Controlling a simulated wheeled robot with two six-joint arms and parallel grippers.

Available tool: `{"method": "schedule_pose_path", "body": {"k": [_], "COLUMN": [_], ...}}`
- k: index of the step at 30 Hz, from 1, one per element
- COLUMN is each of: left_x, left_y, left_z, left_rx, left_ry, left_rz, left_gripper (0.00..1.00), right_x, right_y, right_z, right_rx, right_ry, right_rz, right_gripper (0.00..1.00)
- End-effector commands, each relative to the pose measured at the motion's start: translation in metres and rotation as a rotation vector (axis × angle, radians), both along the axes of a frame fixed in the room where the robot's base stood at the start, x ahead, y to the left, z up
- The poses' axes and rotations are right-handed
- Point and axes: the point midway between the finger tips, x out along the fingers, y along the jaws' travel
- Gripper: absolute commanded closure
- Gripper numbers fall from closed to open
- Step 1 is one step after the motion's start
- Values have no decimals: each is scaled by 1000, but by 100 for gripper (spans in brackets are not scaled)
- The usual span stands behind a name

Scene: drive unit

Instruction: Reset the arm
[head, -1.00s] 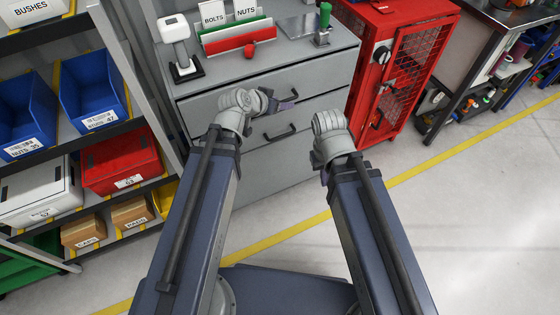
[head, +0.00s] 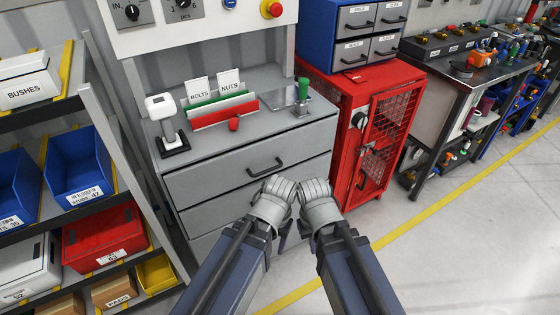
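My two arms reach forward from the bottom of the head view, with their grey wrists close together in front of the drawer cabinet (head: 240,180). My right gripper (head: 311,243) shows only as a small dark purple sliver below its wrist. My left gripper (head: 284,240) is mostly hidden behind its wrist and forearm. I cannot see the fingertips of either gripper, or whether they hold anything. The cabinet drawers look shut, and the wrists overlap the lower drawers in the picture.
On the cabinet stand a white-headed device (head: 168,122), a red and green card holder (head: 222,108) and a green-handled tool (head: 302,95). A red mesh locker (head: 385,130) is on the right. A bin shelf (head: 120,150) is on the left. Open floor lies at right.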

Motion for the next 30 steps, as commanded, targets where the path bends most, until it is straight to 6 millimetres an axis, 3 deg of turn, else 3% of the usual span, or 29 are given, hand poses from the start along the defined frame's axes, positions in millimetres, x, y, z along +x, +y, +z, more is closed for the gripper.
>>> {"method": "schedule_pose_path", "body": {"k": [9, 12, 30], "left_x": [0, 0, 0], "left_y": [0, 0, 0], "left_z": [79, 97, 101], "left_rx": [-1, -1, -1], "left_ry": [-1, -1, -1], "left_rz": [0, 0, 0], "left_gripper": [41, 41, 41], "right_x": [0, 0, 0], "right_y": [0, 0, 0], "right_z": [79, 97, 101], "right_rx": [0, 0, 0], "right_ry": [0, 0, 0], "right_rz": [-1, -1, -1], "right_gripper": [100, 100, 100]}}
